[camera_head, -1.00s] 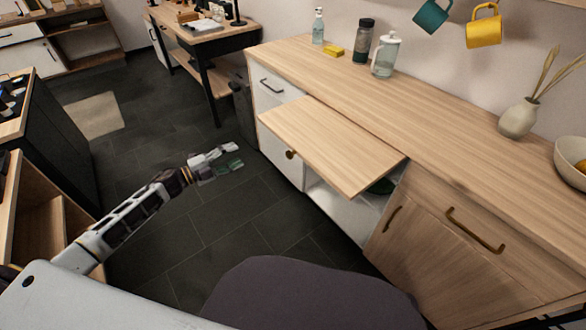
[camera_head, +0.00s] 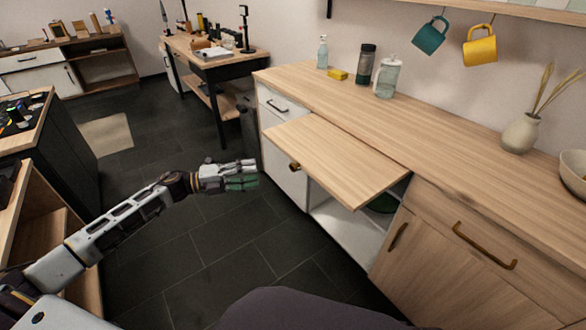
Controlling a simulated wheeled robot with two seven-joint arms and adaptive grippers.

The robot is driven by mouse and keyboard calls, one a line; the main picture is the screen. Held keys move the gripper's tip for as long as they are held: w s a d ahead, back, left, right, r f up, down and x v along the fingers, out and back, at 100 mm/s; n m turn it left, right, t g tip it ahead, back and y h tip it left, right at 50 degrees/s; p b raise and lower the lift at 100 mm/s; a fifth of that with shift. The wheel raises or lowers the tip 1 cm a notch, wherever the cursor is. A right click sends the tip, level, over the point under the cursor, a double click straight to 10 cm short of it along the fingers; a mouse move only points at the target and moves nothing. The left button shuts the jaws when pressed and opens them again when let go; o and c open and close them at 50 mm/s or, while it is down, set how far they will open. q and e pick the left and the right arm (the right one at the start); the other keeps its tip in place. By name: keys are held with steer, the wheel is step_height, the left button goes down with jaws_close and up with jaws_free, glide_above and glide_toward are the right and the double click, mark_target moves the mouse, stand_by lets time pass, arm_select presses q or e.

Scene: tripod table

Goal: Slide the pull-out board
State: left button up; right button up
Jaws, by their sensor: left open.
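The pull-out board (camera_head: 335,165) is a flat light-wood panel. It sticks out from under the long counter, over an open white compartment of the cabinet. A small brass knob (camera_head: 295,166) shows just below its left edge, by the white cabinet front. My left gripper (camera_head: 257,174) is open and empty, to the left of the board and apart from it, above the dark floor. My right gripper is not in view.
The wooden counter (camera_head: 440,125) holds a soap bottle (camera_head: 322,52), a yellow sponge (camera_head: 338,75), a dark bottle, a glass jar and a vase (camera_head: 521,132). Mugs hang above. Dark tiled floor (camera_head: 235,235) lies open before the cabinet.

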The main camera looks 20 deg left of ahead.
arm_select(q)
steer(key=shift+d, duration=0.1)
glide_toward(291, 168)
steer(key=x, duration=0.2)
steer(key=shift+b+x, duration=0.55)
steer(key=shift+x, duration=2.35)
steer(key=shift+b+x, duration=0.3)
steer(key=shift+x, duration=0.65)
steer(key=shift+w+d, duration=0.25)
steer(key=shift+d, duration=0.15)
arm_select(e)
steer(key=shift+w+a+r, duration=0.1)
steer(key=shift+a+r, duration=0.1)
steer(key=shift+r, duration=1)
arm_select(q)
jaws_close()
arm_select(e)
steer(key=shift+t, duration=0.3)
